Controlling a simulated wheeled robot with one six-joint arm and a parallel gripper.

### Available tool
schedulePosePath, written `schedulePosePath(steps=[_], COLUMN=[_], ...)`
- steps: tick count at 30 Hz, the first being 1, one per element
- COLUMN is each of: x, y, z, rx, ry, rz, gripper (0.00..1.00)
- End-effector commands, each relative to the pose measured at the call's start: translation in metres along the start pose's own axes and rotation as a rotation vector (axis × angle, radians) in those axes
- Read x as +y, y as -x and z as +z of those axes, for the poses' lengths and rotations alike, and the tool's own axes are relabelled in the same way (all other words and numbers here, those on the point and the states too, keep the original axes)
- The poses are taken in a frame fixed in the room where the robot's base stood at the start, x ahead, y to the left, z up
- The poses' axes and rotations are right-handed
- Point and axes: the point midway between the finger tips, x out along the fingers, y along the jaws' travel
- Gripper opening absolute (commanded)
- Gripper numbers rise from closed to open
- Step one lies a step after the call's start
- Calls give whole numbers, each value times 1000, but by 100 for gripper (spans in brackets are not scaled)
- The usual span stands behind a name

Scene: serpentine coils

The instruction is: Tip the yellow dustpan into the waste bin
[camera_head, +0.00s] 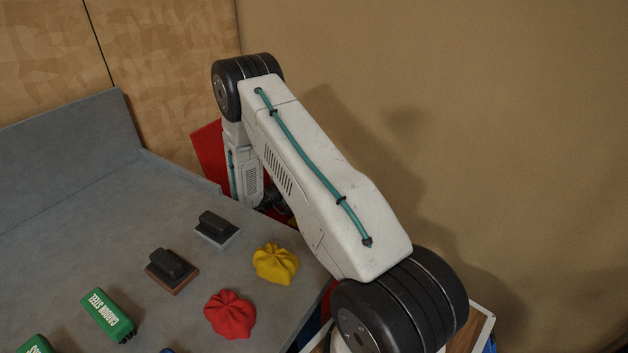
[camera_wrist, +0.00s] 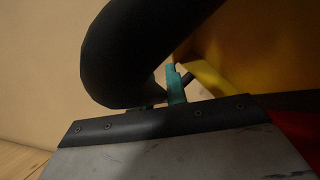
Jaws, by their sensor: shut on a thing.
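The yellow dustpan (camera_wrist: 270,45) fills the upper right of the wrist view, close to the camera and partly cut off. My gripper (camera_wrist: 177,86) shows there as a teal finger piece beside dark parts, and it is shut on the dustpan. The exact contact is hidden. In the camera_head view my arm covers most of the gripper and dustpan. A red panel (camera_head: 208,152) stands behind my arm, and red (camera_wrist: 295,130) also shows at the wrist view's lower right. I cannot tell whether either is the waste bin.
A grey worktop (camera_head: 130,210) with a raised back edge lies at left. On it are a yellow cloth (camera_head: 276,264), a red cloth (camera_head: 230,314), two dark-handled blocks (camera_head: 172,268) and green items (camera_head: 107,314). A tan wall (camera_head: 500,120) stands at right.

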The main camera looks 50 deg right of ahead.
Motion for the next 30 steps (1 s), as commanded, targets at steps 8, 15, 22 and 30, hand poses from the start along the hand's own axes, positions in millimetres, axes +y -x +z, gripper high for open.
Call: schedulePosePath(steps=[8, 15, 22, 30], x=[8, 9, 10, 11], y=[23, 40, 48, 49], z=[-23, -40, -49, -50], rx=[0, -1, -2, -3], ry=[161, 282, 342, 349], rz=[160, 279, 337, 345], gripper=[0, 0, 0, 0])
